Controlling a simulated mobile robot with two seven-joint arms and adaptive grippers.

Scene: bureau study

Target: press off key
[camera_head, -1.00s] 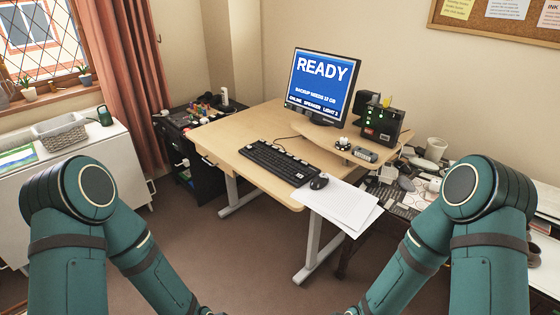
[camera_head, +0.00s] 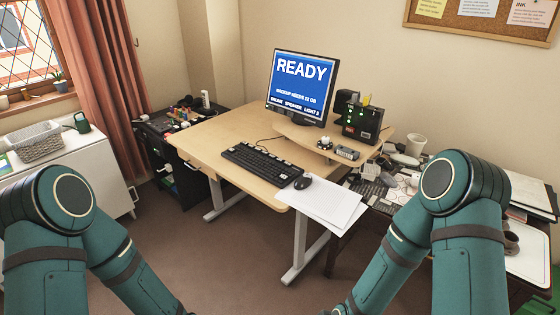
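A black keyboard (camera_head: 262,163) lies on the light wooden desk (camera_head: 215,137). The single off key cannot be made out at this size. A monitor (camera_head: 301,86) on the desk's raised shelf reads "READY", with smaller lines about a backup, online, speaker and light. Both my teal arms come up at the left and right of the view and bend down to the bottom edge. Both grippers are out of the frame, so their state is hidden.
A mouse (camera_head: 303,183) and white papers (camera_head: 322,201) lie at the desk's front right. A black box (camera_head: 363,122) stands right of the monitor. A cluttered side table with a mug (camera_head: 416,145) is at right. A white cabinet (camera_head: 80,178) is at left. Carpet (camera_head: 240,262) before the desk is clear.

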